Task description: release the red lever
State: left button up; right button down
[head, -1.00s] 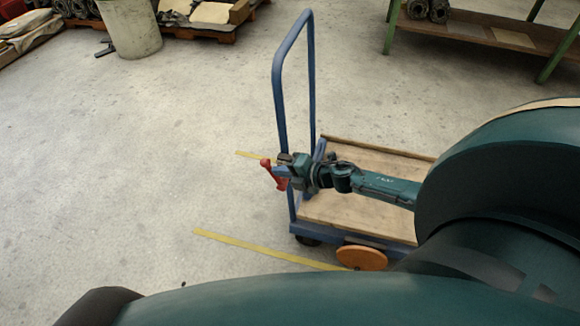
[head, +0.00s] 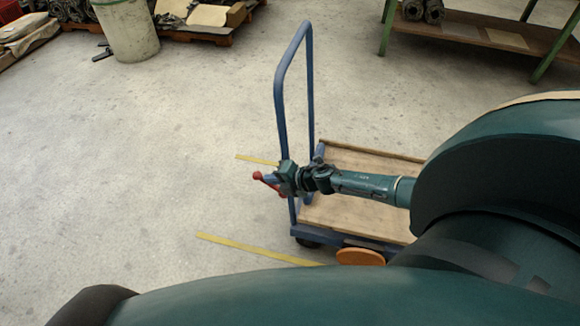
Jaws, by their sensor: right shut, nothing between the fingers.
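The red lever (head: 268,182) is on the near-left side of the blue cart, by the foot of its push handle. It has a rounded red end pointing left, and its right part is hidden behind my gripper. My right gripper (head: 282,180) is at the lever, with the arm reaching in from the right over the cart deck. It is shut, with nothing seen held in it. I cannot tell whether it touches the lever. My left gripper is out of view.
The blue cart handle (head: 281,110) stands upright just behind the gripper. The wooden deck (head: 350,215) lies under my arm, with an orange disc (head: 360,257) at its near side. Yellow strips (head: 250,247) mark the floor. The floor to the left is clear.

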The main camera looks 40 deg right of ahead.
jog(key=shift+w+a+f, duration=0.5)
jog(key=shift+w+a, duration=0.1)
jog(key=shift+w, duration=0.05)
jog(key=shift+w+a+f+b, duration=0.25)
jog(key=shift+w+f+b, duration=0.05)
jog(key=shift+f+b, duration=0.15)
jog(key=shift+w+a+f+b, duration=0.35)
jog(key=shift+w+f+b, duration=0.05)
jog(key=shift+f+b, duration=0.15)
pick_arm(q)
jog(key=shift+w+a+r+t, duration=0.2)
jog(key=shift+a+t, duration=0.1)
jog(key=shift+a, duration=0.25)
pick_arm(e)
jog(key=shift+w+f, duration=0.1)
jog(key=shift+f, duration=0.05)
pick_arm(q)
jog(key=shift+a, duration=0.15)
pick_arm(e)
jog(key=shift+a+f, duration=0.1)
